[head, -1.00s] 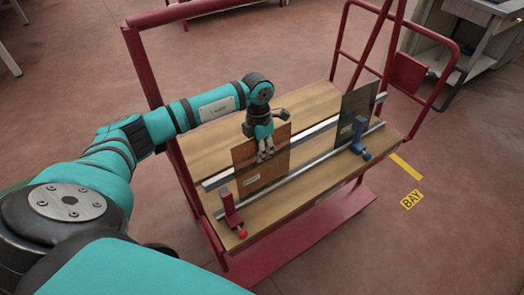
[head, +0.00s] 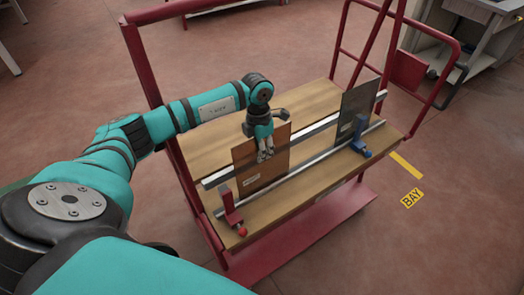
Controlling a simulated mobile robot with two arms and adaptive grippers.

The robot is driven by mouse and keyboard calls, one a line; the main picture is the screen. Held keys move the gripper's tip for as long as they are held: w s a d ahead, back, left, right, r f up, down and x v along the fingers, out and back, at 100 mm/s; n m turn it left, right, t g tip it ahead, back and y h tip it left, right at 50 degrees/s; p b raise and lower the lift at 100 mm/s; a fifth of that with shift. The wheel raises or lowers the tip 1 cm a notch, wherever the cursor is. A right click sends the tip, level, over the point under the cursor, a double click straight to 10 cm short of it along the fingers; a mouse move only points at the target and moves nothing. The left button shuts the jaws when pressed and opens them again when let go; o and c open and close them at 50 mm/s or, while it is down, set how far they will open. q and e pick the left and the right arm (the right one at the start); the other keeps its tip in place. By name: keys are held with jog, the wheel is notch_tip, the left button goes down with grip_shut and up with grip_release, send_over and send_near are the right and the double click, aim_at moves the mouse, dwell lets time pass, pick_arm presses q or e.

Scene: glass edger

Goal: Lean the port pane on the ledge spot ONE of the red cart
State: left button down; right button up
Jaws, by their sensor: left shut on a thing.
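The port pane (head: 262,163), a brown-red sheet with a small pale label, stands nearly upright over the red cart's wooden deck (head: 210,148). My left gripper (head: 265,156) is shut on its upper part from above. The pane's lower edge is close to the front metal rail (head: 300,170); I cannot tell whether it rests on the ledge. A red clamp-like stop (head: 231,208) is at the rail's left end, near the pane's lower left corner. No spot marking is readable. My right gripper is not in view.
A dark grey pane (head: 356,108) stands at the right of the ledge, beside a blue stop (head: 360,139). A second rail (head: 315,128) runs behind. Red cart posts (head: 143,65) rise at the left and right. Rail length between the panes is clear.

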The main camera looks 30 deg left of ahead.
pick_arm(q)
jog(key=c, duration=1.4)
grip_release()
jog(key=shift+f, duration=0.1)
notch_tip(320, 180, up, 8)
jog(key=shift+w+a, duration=0.15)
jog(key=shift+a, duration=0.2)
jog(key=shift+r, duration=0.2)
